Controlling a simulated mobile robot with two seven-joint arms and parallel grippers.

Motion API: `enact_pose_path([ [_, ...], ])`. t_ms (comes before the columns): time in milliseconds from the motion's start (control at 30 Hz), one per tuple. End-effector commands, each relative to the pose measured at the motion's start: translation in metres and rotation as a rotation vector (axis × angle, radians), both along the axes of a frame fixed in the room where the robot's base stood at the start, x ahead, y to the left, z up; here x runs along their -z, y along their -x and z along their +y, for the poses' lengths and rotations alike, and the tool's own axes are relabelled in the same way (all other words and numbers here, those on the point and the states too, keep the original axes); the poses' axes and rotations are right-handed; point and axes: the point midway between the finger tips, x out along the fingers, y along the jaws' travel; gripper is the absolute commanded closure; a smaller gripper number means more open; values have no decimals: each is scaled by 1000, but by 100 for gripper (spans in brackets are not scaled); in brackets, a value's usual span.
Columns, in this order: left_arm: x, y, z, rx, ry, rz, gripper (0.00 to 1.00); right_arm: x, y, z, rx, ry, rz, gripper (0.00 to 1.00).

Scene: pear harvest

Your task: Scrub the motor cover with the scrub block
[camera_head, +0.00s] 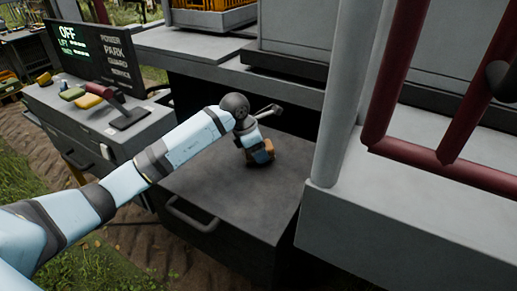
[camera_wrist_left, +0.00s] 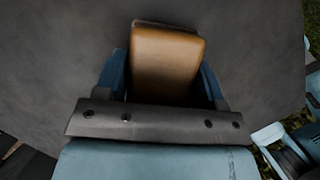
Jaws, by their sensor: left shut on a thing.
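The motor cover appears to be the dark grey, flat-topped box (camera_head: 215,190) with a bar handle on its front, at the centre of the head view. Its grey top (camera_wrist_left: 50,50) fills much of the left wrist view. My left gripper (camera_head: 259,146) is shut on an orange-brown block, the scrub block (camera_head: 265,153). The block (camera_wrist_left: 165,60) sits between the two blue fingers in the wrist view. It is at or just above the grey top, with a dark shadow around it; contact is not clear. My right gripper is not in view.
A grey pillar (camera_head: 345,90) and dark red rails (camera_head: 445,155) stand to the right. A side bench (camera_head: 95,115) with a black sign panel (camera_head: 95,50), coloured blocks and a dark stand is at left. The cover's front top is clear.

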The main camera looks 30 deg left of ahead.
Motion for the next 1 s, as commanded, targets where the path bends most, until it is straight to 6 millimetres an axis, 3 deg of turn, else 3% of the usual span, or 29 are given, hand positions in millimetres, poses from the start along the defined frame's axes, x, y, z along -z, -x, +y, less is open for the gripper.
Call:
enact_pose_path([
  [833,15,0,0,0,0,0,71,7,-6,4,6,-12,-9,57],
  [1000,15,10,1,1,-1,0,71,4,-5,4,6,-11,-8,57],
])
